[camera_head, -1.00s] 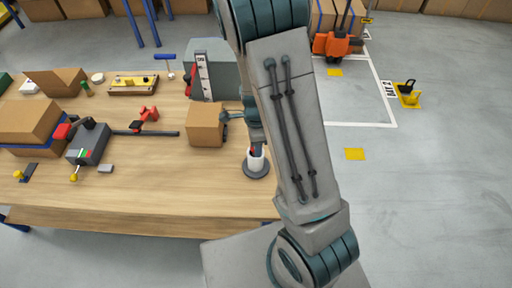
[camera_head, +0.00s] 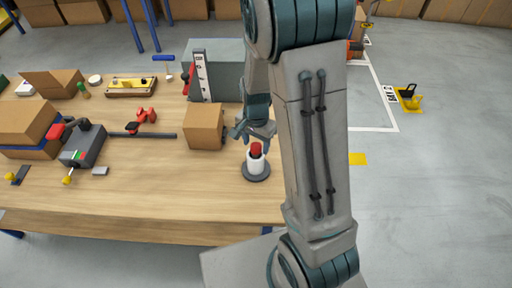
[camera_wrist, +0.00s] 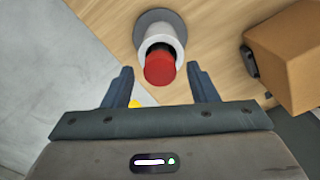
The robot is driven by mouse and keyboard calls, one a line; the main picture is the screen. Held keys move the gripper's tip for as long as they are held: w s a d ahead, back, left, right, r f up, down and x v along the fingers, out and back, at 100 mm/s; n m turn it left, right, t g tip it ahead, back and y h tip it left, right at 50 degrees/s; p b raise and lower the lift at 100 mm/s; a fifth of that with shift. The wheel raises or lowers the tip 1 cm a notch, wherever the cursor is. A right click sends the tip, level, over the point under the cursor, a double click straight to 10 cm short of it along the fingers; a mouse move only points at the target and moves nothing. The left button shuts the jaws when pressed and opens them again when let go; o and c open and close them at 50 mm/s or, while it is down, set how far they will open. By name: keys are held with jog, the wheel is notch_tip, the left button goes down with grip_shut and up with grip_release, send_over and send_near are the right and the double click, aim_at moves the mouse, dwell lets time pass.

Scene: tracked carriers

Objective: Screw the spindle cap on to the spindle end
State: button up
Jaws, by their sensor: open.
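A red cylindrical cap (camera_head: 256,149) sits at the top of a white upright post (camera_head: 255,166), which I take for the spindle end. The post stands on a dark round base (camera_head: 257,176) near the table's right end. In the wrist view the red cap (camera_wrist: 160,67) shows end-on in front of the white post (camera_wrist: 170,27). How far it is seated or threaded cannot be told. My gripper (camera_head: 255,131) is just above and behind the cap in the head view. In the wrist view my gripper (camera_wrist: 160,72) is open, its fingers left and right of the cap with gaps.
A cardboard box (camera_head: 203,126) stands close left of the post; it also shows in the wrist view (camera_wrist: 290,55). A grey device (camera_head: 86,146), a black bar (camera_head: 150,135) and a red part (camera_head: 142,116) lie further left.

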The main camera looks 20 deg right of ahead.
jog(key=c, duration=0.9)
jog(key=shift+r+m+p, duration=0.1)
jog(key=shift+m+p, duration=0.6)
jog(key=shift+m, duration=0.5)
jog(key=m+p, duration=0.2)
jog(key=m, duration=0.2)
jog(key=shift+s+r+m+p, duration=0.1)
jog(key=shift+m+p, duration=0.2)
jog(key=shift+m, duration=0.1)
jog(key=shift+m+p, duration=0.5)
jog(key=shift+m, duration=0.6)
jog(key=shift+f, duration=0.3)
